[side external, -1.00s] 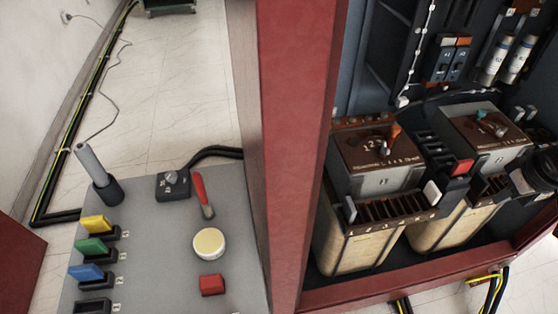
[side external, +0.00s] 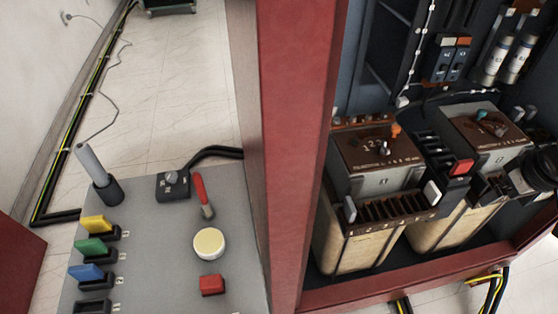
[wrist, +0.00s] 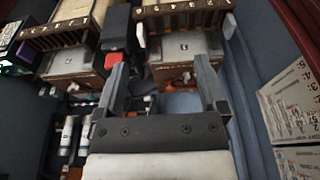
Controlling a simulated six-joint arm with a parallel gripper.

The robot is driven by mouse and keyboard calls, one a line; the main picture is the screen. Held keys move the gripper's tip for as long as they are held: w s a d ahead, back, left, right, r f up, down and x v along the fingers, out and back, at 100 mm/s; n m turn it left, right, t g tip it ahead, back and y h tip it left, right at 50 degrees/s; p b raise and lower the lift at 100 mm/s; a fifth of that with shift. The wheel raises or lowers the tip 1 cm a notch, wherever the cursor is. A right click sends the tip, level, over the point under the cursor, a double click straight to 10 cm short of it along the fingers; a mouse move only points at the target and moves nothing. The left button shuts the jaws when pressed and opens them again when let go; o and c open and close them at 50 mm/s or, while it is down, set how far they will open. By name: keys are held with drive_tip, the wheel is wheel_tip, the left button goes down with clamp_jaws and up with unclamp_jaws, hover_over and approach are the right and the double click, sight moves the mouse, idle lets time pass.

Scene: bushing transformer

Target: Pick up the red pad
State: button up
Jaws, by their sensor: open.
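Two red pieces fit the name of the pad. One red block (side external: 212,285) lies on the grey panel near its front, below a cream round button. Another red block (side external: 461,167) sits on the black part between the two transformers in the cabinet. In the wrist view a red block (wrist: 112,60) shows on that black part, just left of the left fingertip. My gripper (wrist: 162,72) is open, with nothing held between its fingers. It points into the cabinet, with the right-hand transformer of the wrist view beyond it. I cannot make the gripper out in the side view.
The left transformer (side external: 375,160) and right transformer (side external: 487,135) stand close together in the cabinet. A red post (side external: 295,130) separates them from the grey panel (side external: 150,240). Yellow, green and blue pads (side external: 88,273) sit in black holders. Fuses (side external: 495,60) stand behind.

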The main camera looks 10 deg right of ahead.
drive_tip(key=w+a+r+n, duration=0.2)
drive_tip(key=w+a+n, duration=0.15)
drive_tip(key=a, duration=0.45)
drive_tip(key=n+g+y, duration=0.3)
drive_tip(key=n+y, duration=0.2)
drive_tip(key=n, duration=1)
hover_over(211, 281)
drive_tip(key=d, duration=0.3)
wheel_tip(211, 281, down, 15)
drive_tip(key=shift+a, duration=0.25)
drive_tip(key=shift+f+m, duration=0.1)
drive_tip(key=shift+m, duration=0.15)
drive_tip(key=shift+a+f+h, duration=0.15)
drive_tip(key=shift+a+f, duration=0.1)
drive_tip(key=shift+f, duration=0.3)
drive_tip(key=shift+a+f+h, duration=0.15)
drive_tip(key=shift+a+f, duration=0.05)
drive_tip(key=shift+f, duration=0.35)
